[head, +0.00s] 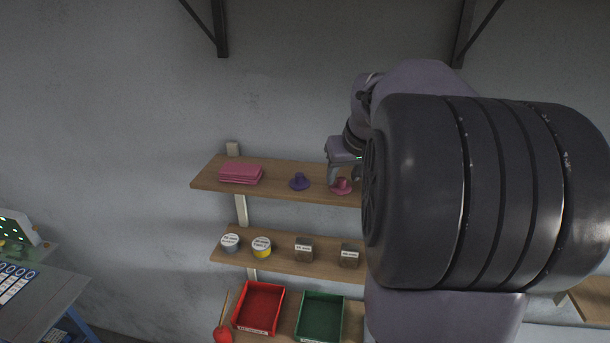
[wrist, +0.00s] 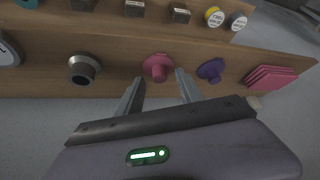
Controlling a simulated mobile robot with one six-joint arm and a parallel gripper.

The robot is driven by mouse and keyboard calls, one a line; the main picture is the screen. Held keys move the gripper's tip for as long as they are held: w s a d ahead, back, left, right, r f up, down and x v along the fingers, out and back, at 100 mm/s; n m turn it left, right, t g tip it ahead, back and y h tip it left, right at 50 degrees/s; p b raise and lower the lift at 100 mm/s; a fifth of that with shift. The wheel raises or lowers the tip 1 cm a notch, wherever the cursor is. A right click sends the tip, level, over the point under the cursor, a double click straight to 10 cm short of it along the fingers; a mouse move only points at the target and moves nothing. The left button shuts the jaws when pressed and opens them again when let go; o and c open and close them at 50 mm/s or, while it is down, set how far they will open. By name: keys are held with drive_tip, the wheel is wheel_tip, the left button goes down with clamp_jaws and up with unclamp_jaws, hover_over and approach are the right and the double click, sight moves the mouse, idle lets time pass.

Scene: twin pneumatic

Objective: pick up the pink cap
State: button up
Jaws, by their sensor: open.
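The pink cap (head: 341,187) stands on the top wooden shelf, to the right of a purple cap (head: 299,181). In the wrist view the pink cap (wrist: 158,67) has a round flange with a narrower knob and sits just beyond and between the fingertips. My gripper (wrist: 160,82) is open and empty, its two fingers pointing at the pink cap. In the head view my gripper (head: 345,176) is at the shelf right by the cap, and my arm hides the shelf's right part.
Pink folded cloths (head: 241,173) lie left on the top shelf (head: 213,182). A dark grey flanged piece (wrist: 84,68) stands on the cap's other side. Labelled tins (head: 261,246) and blocks (head: 304,248) stand on the shelf below. Red (head: 259,308) and green (head: 319,317) trays are lowest.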

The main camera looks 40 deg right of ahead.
drive_tip(key=shift+w+d+f, duration=0.25)
drive_tip(key=shift+w+f, duration=0.15)
drive_tip(key=shift+f, duration=0.15)
drive_tip(key=shift+s+a, duration=0.1)
drive_tip(key=shift+c, duration=0.8)
clamp_jaws()
